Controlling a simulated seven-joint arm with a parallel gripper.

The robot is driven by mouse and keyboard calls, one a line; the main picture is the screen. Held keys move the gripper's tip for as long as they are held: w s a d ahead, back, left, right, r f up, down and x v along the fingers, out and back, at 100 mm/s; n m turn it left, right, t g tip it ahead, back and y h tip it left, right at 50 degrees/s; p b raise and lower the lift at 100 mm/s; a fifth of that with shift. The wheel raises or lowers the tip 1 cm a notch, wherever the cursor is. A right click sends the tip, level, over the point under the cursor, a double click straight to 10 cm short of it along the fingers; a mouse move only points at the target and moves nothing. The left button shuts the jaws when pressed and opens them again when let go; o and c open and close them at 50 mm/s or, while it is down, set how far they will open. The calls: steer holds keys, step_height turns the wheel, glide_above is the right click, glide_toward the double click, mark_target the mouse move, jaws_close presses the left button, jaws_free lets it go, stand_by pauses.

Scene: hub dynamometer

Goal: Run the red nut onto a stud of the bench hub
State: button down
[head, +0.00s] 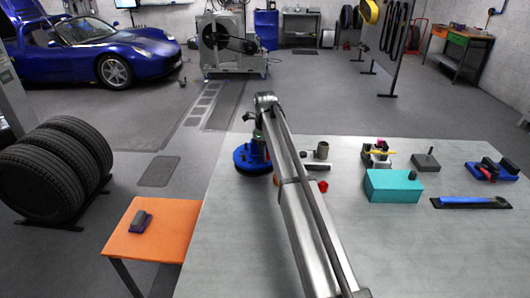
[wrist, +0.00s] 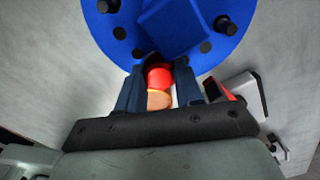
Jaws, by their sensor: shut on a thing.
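The bench hub (head: 246,160) is a blue disc on the left of the bench, partly hidden by my arm. In the wrist view the blue hub (wrist: 190,60) fills the top, with a raised square middle, dark studs (wrist: 224,24) and dark holes. My gripper (wrist: 157,68) is shut on the red nut (wrist: 159,76), whose far end lies at the hub's edge. I cannot tell whether the nut touches the hub or a stud. A pale orange round part shows below the red; I cannot tell if it belongs to the nut.
Another small red piece (head: 323,187) lies on the grey bench (head: 350,240), right of my arm. An orange side table (head: 165,225) stands left. The front of the bench is clear.

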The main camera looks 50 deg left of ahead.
steer(key=m, duration=0.5)
steer(key=shift+w, duration=0.1)
steer(key=c, duration=0.9)
jaws_free()
steer(key=n, duration=0.5)
steer(key=shift+n, duration=0.4)
steer(key=n, duration=0.6)
